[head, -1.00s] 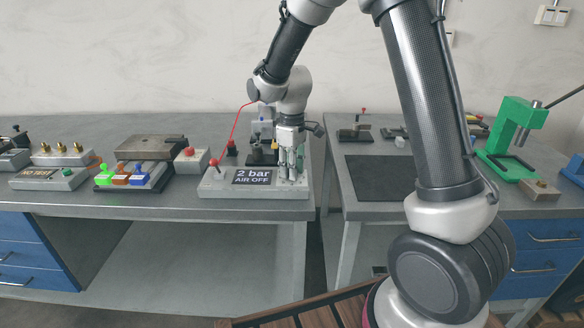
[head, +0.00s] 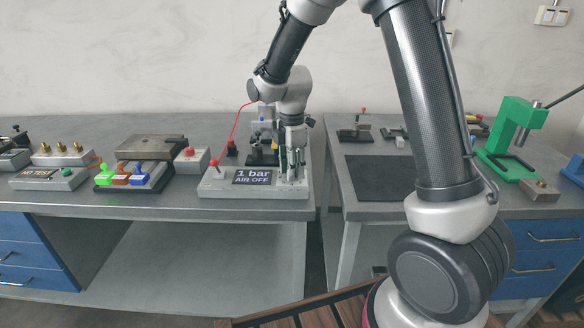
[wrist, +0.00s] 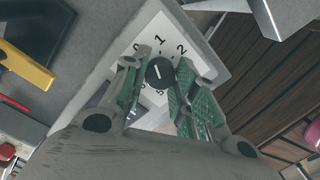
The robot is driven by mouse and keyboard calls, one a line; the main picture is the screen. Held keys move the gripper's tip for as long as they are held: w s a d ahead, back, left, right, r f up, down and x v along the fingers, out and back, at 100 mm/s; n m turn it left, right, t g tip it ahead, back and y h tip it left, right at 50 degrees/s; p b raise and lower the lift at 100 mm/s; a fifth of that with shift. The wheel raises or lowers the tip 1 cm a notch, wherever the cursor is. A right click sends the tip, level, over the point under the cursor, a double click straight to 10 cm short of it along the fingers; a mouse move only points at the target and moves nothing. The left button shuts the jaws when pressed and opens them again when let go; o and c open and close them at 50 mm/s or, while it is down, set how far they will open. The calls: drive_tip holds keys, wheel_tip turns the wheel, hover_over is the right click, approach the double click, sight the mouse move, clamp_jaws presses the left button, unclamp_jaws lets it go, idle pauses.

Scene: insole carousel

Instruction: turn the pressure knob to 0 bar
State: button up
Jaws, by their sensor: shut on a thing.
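The pressure knob (wrist: 160,71) is a round black dial with a white pointer line, on a white numbered plate (wrist: 146,44). In the wrist view the numerals 0, 1 and 2 show along its far side and the pointer is near the 1. My gripper (wrist: 160,75) is shut on the knob, one green-padded finger at each side. In the head view my gripper (head: 291,178) points down at the right end of the grey pressure unit (head: 215,189) and hides the knob. The unit's display (head: 253,177) reads "1 bar" and "AIR OFF".
Stamps in green, brown and blue (head: 122,178) and a grey box with a red button (head: 191,154) are further left. A dark mat (head: 380,177) and a green press (head: 515,125) are on the right table.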

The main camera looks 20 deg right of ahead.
drive_tip(key=n, duration=0.5)
drive_tip(key=shift+n, duration=0.3)
idle(0.4)
drive_tip(key=o, duration=1.1)
drive_tip(key=shift+c, duration=0.2)
drive_tip(key=shift+r, duration=0.1)
wheel_tip(320, 180, up, 12)
